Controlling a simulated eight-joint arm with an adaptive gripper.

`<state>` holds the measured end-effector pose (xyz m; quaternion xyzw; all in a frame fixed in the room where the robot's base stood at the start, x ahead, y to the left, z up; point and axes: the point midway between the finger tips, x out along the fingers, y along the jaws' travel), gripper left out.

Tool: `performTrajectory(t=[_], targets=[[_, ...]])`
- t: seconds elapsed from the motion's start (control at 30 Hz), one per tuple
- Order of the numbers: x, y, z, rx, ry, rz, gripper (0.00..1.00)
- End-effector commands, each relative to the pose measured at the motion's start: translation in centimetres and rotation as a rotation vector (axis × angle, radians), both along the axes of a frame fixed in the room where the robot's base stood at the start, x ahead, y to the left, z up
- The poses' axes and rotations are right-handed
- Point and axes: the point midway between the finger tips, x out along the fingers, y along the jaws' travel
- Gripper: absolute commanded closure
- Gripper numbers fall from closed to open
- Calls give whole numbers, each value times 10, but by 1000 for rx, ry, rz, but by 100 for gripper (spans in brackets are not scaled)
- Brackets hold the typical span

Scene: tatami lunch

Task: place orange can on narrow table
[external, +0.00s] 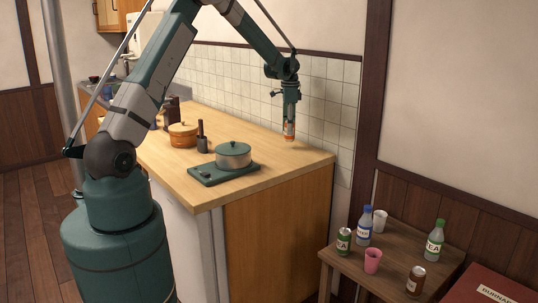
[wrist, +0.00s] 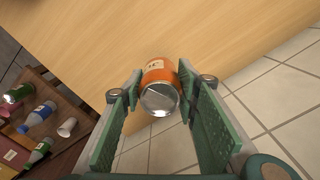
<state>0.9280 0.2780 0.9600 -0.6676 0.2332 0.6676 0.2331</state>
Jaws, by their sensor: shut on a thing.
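The orange can (wrist: 161,74) is held between the two green finger pads of my gripper (wrist: 160,100) in the wrist view, its silver end facing the camera. In the external view the orange can (external: 288,130) hangs below my gripper (external: 289,122), close above the back right part of the wooden counter (external: 265,142). Whether the can touches the counter is hard to tell. The small dark narrow table (external: 335,262) stands at the lower right, lower than the counter and apart from my gripper. It also shows at the left of the wrist view (wrist: 85,112).
The counter holds a pot (external: 233,155) on a burner and a wooden pot (external: 183,135). A tiled wall (external: 325,95) is behind.

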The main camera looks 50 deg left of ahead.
Motion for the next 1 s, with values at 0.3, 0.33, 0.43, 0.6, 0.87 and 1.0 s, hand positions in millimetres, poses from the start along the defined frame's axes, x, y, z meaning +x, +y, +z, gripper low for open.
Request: performTrajectory(t=[0.3,0.33,0.43,0.6,0.87,1.0], targets=[[7,-105,-15,0,0,143,77],[7,-115,-16,0,0,157,77],[7,-144,-20,0,0,200,77],[6,-177,-24,0,0,253,77],[2,-208,-28,0,0,302,77],[1,-223,-30,0,0,324,77]])
